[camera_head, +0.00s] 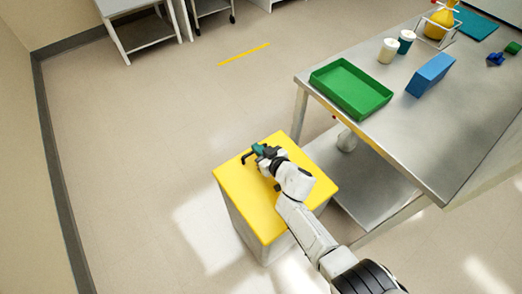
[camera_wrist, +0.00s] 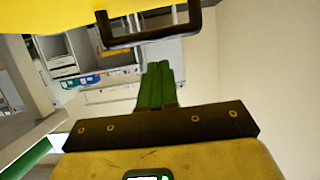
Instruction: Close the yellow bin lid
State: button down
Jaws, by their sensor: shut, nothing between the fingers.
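The yellow lid (camera_head: 240,190) lies over the top of the pale grey bin (camera_head: 243,232) in the head view and looks about flat. I cannot tell whether a small gap is left under it. A black bar handle (camera_head: 247,156) is at its far left edge; the handle also shows in the wrist view (camera_wrist: 150,38), with the yellow lid (camera_wrist: 40,14) above it. My gripper (camera_head: 259,149) is over the lid's far part, close to the handle. Its green fingers (camera_wrist: 160,85) are together and empty, just below the handle in the wrist picture. I cannot tell whether they touch it.
A steel table (camera_head: 420,130) stands right of the bin, with a green tray (camera_head: 350,88), a blue box (camera_head: 430,75), cups (camera_head: 388,50) and a yellow flask (camera_head: 440,20). Its lower shelf (camera_head: 365,185) is close to the bin. The floor left of the bin is clear.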

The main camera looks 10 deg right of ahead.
jog(key=shift+w+a+f+b, duration=0.15)
jog(key=shift+f+b, duration=0.25)
jog(key=shift+f, duration=0.2)
jog(key=shift+w+a+f+b, duration=0.15)
jog(key=shift+f+b, duration=0.2)
jog(key=shift+f, duration=0.2)
jog(key=shift+d, duration=0.1)
